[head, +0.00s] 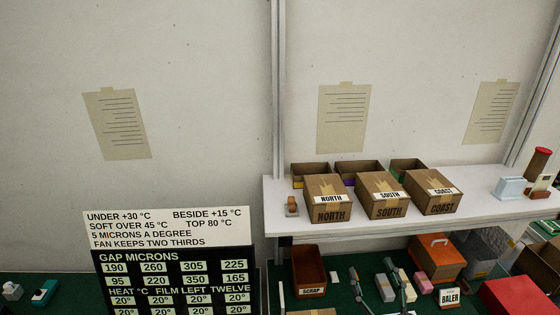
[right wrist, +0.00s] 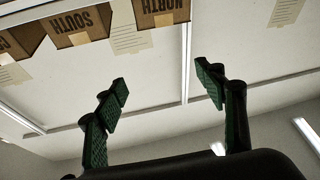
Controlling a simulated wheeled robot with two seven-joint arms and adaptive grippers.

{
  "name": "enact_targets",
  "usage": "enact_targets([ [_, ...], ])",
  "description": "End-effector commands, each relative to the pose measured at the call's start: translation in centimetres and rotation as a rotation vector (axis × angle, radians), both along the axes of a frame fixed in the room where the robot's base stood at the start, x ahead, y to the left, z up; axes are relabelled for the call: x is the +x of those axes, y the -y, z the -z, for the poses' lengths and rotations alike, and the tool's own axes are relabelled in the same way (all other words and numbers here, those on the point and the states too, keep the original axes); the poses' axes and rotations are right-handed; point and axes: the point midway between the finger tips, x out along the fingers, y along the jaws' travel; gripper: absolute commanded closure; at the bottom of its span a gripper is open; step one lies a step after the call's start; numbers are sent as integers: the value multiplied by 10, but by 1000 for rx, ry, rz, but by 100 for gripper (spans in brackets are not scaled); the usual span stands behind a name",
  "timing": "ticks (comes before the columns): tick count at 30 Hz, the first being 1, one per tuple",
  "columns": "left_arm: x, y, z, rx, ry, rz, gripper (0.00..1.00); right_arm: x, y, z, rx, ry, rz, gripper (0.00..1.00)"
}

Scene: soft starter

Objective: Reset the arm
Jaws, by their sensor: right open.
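My right gripper (head: 374,272) is at the lower right of the head view, in front of the shelf and over the green bench. In the right wrist view, its two green-padded fingers (right wrist: 162,80) are spread wide with nothing between them. That view is upside down and shows the wall and the boxes past the fingers. My left gripper is in neither view.
A white shelf (head: 480,208) holds boxes labelled NORTH (head: 329,198), SOUTH (head: 381,195) and COAST (head: 432,191). Below stand a SCRAP bin (head: 309,268), an orange box (head: 436,257), a BALER sign (head: 449,298) and a red box (head: 515,299). A lettered board (head: 170,228) stands left.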

Motion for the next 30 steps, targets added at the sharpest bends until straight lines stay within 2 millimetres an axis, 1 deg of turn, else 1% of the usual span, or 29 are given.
enact_targets([
  [1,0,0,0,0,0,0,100,3,28,25,27,-83,90,36],
  [2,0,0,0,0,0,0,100,5,44,41,38,-134,140,36],
  [3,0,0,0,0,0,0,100,4,63,63,48,-207,203,36],
  [5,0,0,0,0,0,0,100,-1,87,99,57,-321,283,36],
  [6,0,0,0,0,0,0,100,-6,102,124,60,-402,330,36],
  [8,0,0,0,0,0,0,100,-19,120,162,58,-527,389,36],
  [9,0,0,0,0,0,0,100,-30,130,187,54,-612,420,36],
  [11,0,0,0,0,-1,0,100,-50,140,225,46,-744,456,36],
  [12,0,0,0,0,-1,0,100,-65,145,249,36,-831,471,36],
  [14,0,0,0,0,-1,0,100,-89,149,282,21,-957,483,36],
  [15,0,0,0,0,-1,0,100,-105,149,301,11,-1034,484,36],
  [18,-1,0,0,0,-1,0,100,-141,147,337,-16,-1195,469,36],
  [19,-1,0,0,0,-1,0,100,-152,145,346,-24,-1240,460,36],
  [21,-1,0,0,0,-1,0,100,-174,141,364,-39,-1328,438,36],
  [24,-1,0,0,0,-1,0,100,-205,134,384,-62,-1440,402,36],
  [29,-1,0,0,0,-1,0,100,-252,119,408,-95,-1602,325,36],
  [30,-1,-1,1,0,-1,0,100,-260,116,415,-102,-1634,307,36],
])
